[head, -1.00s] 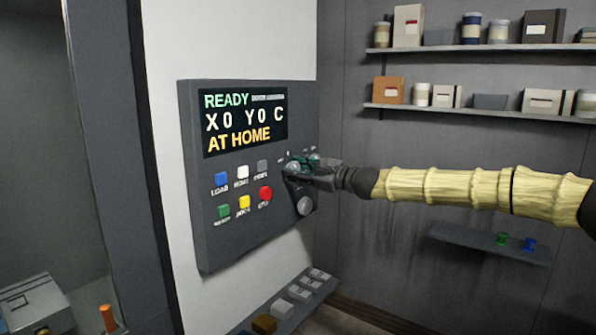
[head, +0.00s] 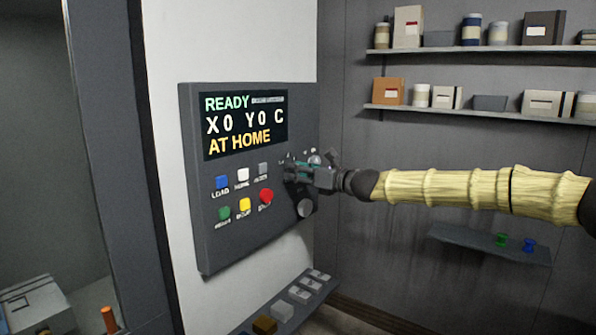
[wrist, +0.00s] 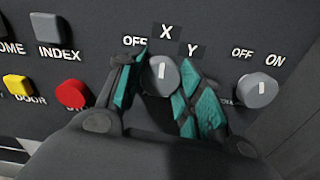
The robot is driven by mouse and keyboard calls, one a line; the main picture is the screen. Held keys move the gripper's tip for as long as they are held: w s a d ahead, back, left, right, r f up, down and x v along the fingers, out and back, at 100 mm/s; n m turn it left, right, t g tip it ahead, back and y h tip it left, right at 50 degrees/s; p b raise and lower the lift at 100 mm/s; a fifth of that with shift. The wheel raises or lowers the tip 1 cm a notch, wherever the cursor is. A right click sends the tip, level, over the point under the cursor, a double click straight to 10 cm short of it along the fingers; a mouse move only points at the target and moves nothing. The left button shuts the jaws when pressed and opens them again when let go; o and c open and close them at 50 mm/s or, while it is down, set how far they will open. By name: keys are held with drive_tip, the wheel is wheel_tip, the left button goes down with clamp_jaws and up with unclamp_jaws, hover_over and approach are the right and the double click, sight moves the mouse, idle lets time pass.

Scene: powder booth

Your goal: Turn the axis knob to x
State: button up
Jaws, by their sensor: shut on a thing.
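The axis knob (wrist: 158,82) is a round grey knob with a white pointer line, between the labels OFF, X and Y in the wrist view. Its pointer stands nearly upright, toward the X label (wrist: 166,31). My gripper (wrist: 162,76) is shut on the knob, with one teal-padded finger at its left and one at its right. In the head view my gripper (head: 300,168) is at the right side of the grey control panel (head: 225,245), and its fingers largely hide the axis knob there.
An OFF/ON knob (wrist: 256,90) sits close right of my gripper in the wrist view. A red button (wrist: 73,94) and the INDEX button (wrist: 50,29) are at the left. The display (head: 245,123) reads READY and AT HOME.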

drive_tip(key=shift+r+m, duration=0.2)
drive_tip(key=shift+m, duration=0.1)
idle(0.4)
drive_tip(key=o, duration=0.9)
drive_tip(key=shift+o, duration=0.5)
drive_tip(key=shift+d+f, duration=0.1)
drive_tip(key=shift+f, duration=0.05)
drive_tip(key=v, duration=1.2)
